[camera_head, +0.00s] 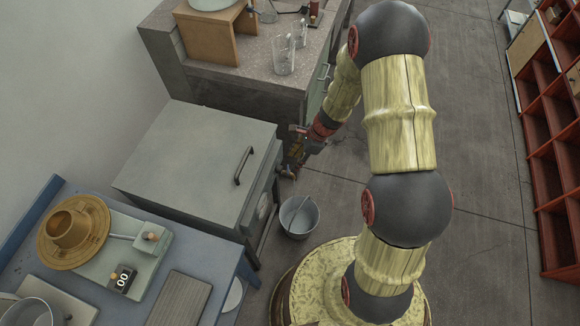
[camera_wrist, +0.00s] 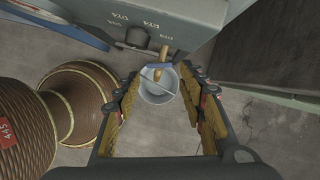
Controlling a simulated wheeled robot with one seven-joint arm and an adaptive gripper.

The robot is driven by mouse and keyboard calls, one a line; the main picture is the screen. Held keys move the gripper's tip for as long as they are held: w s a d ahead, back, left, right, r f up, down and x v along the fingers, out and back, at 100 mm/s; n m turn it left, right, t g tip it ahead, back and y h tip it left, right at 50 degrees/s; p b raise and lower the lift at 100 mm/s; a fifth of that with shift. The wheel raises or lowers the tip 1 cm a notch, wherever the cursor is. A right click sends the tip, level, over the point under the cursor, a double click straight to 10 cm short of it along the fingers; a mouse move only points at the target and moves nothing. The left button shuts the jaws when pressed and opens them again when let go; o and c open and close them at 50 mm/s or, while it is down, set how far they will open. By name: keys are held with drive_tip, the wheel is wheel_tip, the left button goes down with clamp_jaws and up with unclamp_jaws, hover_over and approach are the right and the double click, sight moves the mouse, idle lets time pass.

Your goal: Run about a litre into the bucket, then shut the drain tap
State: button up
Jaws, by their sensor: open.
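The grey bucket (camera_head: 298,217) stands on the floor at the front right corner of a grey lidded tank (camera_head: 200,160). It also shows in the wrist view (camera_wrist: 156,97), with a thin line across its mouth, perhaps its handle. Its water level cannot be made out. The drain tap (camera_wrist: 163,54), with a light wooden handle, shows below the tank front, above the bucket in the picture. My gripper (camera_wrist: 160,74) is open, its fingers on either side of the tap handle and bucket in the wrist view. In the head view my gripper (camera_head: 296,156) is beside the tank's right edge.
A blue table (camera_head: 205,262) at the lower left carries a scale with a brown flanged part (camera_head: 73,226). A stone-topped counter (camera_head: 262,58) with glass beakers (camera_head: 284,56) stands behind the tank. Red shelving (camera_head: 548,140) lines the right. The concrete floor between is open.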

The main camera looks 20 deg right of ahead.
sight(290, 173)
drive_tip(key=b+x, duration=0.2)
drive_tip(key=x, duration=0.3)
drive_tip(key=shift+a+f, duration=0.1)
drive_tip(key=shift+f, duration=0.15)
drive_tip(key=shift+c, duration=1.4)
drive_tip(key=c, duration=0.6)
drive_tip(key=shift+s+a+m+t+h+b, duration=0.15)
drive_tip(key=shift+m+t+b, duration=0.25)
drive_tip(key=shift+m, duration=0.55)
drive_tip(key=shift+s+d+m+t+h+b, duration=0.15)
drive_tip(key=shift+m+t+b, duration=0.25)
drive_tip(key=shift+m, duration=0.55)
drive_tip(key=shift+w, duration=0.1)
drive_tip(key=o, duration=0.9)
